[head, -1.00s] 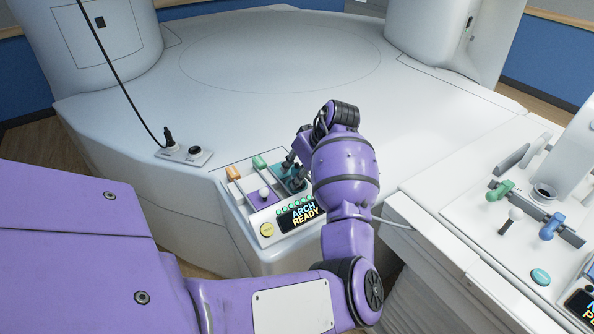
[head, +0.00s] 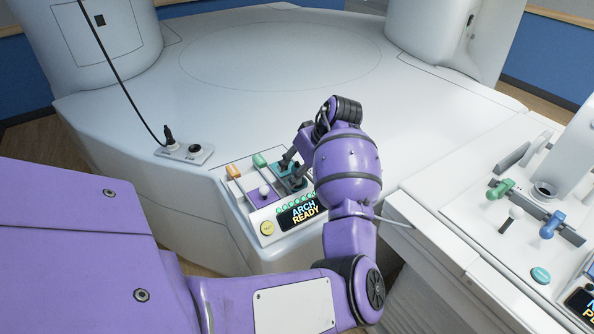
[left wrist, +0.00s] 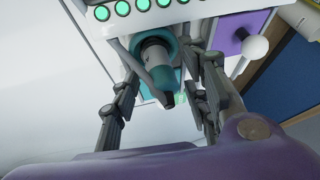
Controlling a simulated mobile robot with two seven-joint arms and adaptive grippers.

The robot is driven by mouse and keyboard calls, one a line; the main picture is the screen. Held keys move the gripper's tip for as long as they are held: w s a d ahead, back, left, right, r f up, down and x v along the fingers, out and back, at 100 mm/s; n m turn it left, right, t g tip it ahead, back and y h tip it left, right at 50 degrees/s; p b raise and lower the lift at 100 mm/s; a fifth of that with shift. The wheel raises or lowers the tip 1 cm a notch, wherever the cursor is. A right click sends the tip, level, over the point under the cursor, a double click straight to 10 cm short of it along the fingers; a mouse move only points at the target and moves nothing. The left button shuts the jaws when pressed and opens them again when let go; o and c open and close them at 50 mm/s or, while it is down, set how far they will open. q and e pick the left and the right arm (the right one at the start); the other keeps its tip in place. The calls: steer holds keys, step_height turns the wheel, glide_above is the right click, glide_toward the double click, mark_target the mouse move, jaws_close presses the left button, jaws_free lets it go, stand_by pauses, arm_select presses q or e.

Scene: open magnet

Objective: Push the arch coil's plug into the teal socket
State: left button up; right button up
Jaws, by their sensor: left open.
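The arch coil's plug (left wrist: 160,72), a grey and teal cylinder with a dark rear end, stands in the teal socket (left wrist: 148,48) in the left wrist view. The socket's ring is around its front end; I cannot tell how deep it sits. My left gripper (left wrist: 165,98) is open, with a finger apart on each side of the plug. In the head view the left gripper (head: 290,170) is over the teal area of the panel, and its fingers and wrist hide most of the plug. The display (head: 302,213) reads "ARCH READY". My right gripper is not in view.
Beside the teal socket is a purple panel with a white knob (head: 264,191). Orange (head: 233,171) and green (head: 260,160) handles stand behind, and a yellow button (head: 267,228) in front. A grey cable (head: 397,222) runs right. The broad white surface (head: 290,75) behind is clear.

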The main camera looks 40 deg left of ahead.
arm_select(q)
steer(key=v, duration=1.1)
steer(key=shift+d, duration=0.1)
